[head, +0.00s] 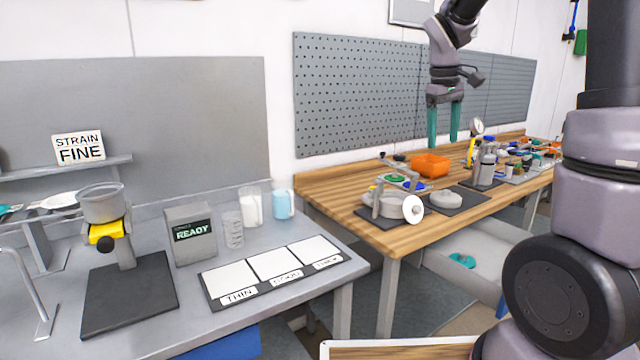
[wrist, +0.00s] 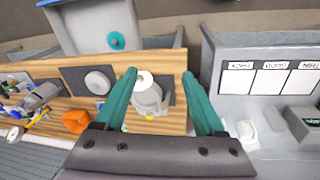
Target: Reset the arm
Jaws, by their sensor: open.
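My gripper (head: 443,122) hangs above the wooden bench (head: 385,240) in the head view, its two teal fingers pointing down and spread apart. It is open, with nothing between the fingers. In the wrist view my gripper (wrist: 165,92) looks down on the bench. A grey device with a white disc (head: 400,205) stands on the bench below and left of the fingers in the head view. In the wrist view a device with a white cap (wrist: 147,95) shows between the fingers, apart from them and lower down.
An orange bin (head: 430,165) and several small tools stand on the bench. At left, a grey table holds a READY box (head: 190,235), a three-panel board (head: 272,268), a clear beaker (head: 232,229) and a cup on a yellow-clamped stand (head: 102,203). A pegboard (head: 355,92) stands behind the bench.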

